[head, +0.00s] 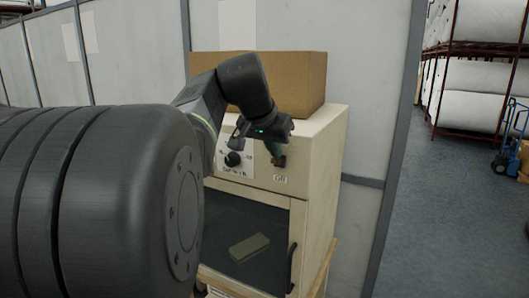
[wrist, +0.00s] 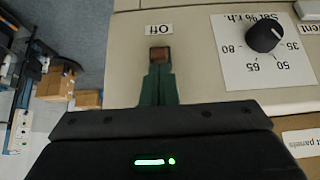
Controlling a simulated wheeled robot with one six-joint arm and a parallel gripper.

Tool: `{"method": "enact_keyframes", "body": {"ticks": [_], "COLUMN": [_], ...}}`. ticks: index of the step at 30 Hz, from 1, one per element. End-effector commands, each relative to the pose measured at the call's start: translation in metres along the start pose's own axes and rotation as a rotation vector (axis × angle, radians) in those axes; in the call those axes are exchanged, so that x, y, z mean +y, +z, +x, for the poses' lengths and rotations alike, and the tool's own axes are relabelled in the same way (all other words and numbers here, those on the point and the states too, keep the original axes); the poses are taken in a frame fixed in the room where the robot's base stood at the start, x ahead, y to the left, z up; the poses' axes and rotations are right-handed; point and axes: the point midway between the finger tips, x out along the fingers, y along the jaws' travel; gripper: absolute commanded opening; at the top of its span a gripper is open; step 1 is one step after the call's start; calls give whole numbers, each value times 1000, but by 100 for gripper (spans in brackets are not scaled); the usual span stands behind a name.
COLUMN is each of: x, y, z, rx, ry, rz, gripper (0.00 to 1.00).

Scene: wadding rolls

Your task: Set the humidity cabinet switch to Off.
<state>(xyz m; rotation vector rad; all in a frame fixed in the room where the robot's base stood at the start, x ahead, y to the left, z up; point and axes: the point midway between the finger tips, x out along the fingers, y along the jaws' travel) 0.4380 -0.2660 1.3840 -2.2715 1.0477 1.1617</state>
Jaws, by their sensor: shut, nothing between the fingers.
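The cream humidity cabinet (head: 322,150) stands against a pale wall panel. Its small red-brown switch (wrist: 160,53) is on the front panel, with the "Off" label (wrist: 159,29) beside it; the label also shows under the switch in the head view (head: 280,180). My gripper (wrist: 158,68) has its green fingers shut together and empty. In the wrist view the fingertips are right at the switch and overlap its edge; I cannot tell whether they touch. In the head view my gripper (head: 275,151) is at the switch and partly hides it. The switch's position is unclear.
A black humidity dial (wrist: 264,37) on a white scale is beside the switch. A cardboard box (head: 290,80) sits on top of the cabinet. The glazed door below has a dark handle (head: 292,268). A blue hand truck (head: 505,155) stands far right on open floor.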

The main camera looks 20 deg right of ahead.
Motion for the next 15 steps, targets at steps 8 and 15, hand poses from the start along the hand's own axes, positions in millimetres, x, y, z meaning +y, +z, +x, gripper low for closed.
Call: {"method": "enact_keyframes", "body": {"ticks": [8,15], "x": [0,0], "y": [4,7], "z": [2,3], "rx": [68,66], "ry": [-2,-1], "rz": [-1,1], "gripper": [0,0]}}
